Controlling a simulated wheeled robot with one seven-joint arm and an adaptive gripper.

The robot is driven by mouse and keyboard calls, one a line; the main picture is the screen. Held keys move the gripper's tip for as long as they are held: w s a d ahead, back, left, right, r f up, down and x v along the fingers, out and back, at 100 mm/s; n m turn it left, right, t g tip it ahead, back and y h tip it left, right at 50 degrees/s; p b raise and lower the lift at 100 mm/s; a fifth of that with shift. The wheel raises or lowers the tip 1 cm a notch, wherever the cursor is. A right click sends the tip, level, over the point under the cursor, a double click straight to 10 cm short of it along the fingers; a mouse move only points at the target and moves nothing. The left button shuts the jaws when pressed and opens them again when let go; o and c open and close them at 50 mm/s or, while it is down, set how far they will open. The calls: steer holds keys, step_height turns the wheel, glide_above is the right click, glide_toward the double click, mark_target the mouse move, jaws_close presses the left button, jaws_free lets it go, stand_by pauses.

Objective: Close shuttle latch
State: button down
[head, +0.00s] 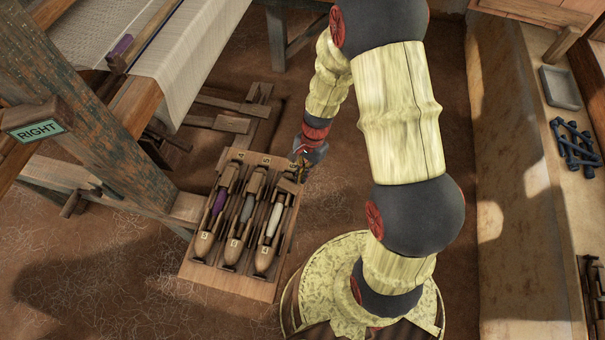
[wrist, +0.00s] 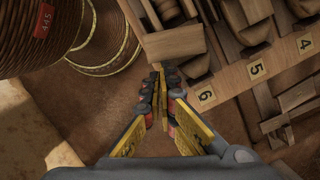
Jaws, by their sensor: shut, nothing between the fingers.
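A wooden tray (head: 229,277) on the floor holds three wooden shuttles side by side: one with purple yarn (head: 220,201), one with grey yarn (head: 247,208) and one with white yarn (head: 273,219). A wooden block (head: 287,187) sits at the far end of the white-yarn shuttle; it looks like its latch, but I cannot tell its exact position. A pale block (wrist: 175,43) shows large in the wrist view, just beyond the fingertips. My gripper (wrist: 158,68) is shut and empty, beside the tray's far right corner. I cannot tell whether the fingertips touch the block.
Number tags, including a 6 (wrist: 206,96) and a 5 (wrist: 257,69), mark the tray's edge. The loom post (head: 85,150) with a RIGHT sign (head: 37,131) stands left. A ledge (head: 555,215) with a grey dish (head: 560,88) and dark metal parts (head: 577,147) runs along the right.

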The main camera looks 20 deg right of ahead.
mark_target(293, 193)
steer(key=shift+s, duration=0.1)
steer(key=shift+s+a+m+t, duration=0.55)
steer(key=shift+s+m, duration=0.25)
steer(key=shift+m, duration=1.15)
steer(key=shift+s+a+m+t, duration=0.4)
steer(key=shift+s+a+m, duration=0.3)
steer(key=shift+m, duration=1.2)
steer(key=shift+s+a+m+t, duration=0.5)
steer(key=shift+s+m, duration=0.35)
steer(key=shift+m, duration=1.1)
steer(key=shift+a, duration=0.2)
steer(key=shift+s+a, duration=0.15)
steer(key=shift+a, duration=0.1)
steer(key=shift+w+p, duration=0.45)
steer(key=shift+w, duration=0.35)
